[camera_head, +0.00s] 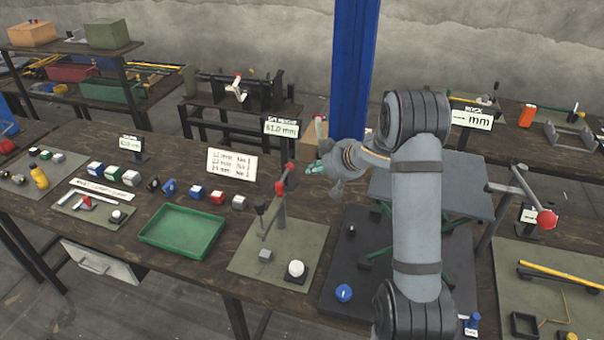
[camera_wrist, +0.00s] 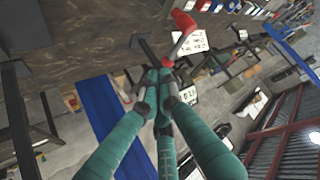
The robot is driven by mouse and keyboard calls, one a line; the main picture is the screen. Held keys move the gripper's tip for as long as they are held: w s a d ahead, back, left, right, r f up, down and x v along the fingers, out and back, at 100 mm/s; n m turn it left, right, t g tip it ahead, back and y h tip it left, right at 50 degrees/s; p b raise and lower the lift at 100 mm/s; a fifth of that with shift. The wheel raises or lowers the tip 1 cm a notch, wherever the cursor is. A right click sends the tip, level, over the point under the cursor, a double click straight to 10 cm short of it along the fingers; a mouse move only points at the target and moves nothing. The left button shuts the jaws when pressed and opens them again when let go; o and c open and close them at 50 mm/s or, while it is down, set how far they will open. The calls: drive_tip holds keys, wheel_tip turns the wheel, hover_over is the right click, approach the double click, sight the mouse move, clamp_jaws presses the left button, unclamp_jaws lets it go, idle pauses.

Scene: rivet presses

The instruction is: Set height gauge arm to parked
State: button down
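The height gauge (camera_head: 281,212) stands on a grey-green mat, with an upright post and a short arm (camera_head: 285,178) near its top that carries red ends. The arm slants up to the right toward my gripper (camera_head: 317,169), whose teal fingertips are just right of the upper red end. In the wrist view my gripper (camera_wrist: 163,78) has its teal fingers drawn together at the tips, with nothing clearly between them. A red-ended grey lever (camera_wrist: 186,45) shows just beyond the tips; I cannot tell whether they touch it.
A white ball-topped button (camera_head: 296,269) and a small grey block (camera_head: 265,255) sit on the gauge mat. A green tray (camera_head: 183,231) lies to the left. A sign reading 61.0 mm (camera_head: 281,128) and a blue column (camera_head: 353,70) stand behind. A dark press base (camera_head: 345,290) is at right.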

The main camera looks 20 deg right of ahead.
drive_tip(key=shift+f, duration=0.1)
drive_tip(key=x, duration=1)
drive_tip(key=shift+p, duration=0.3)
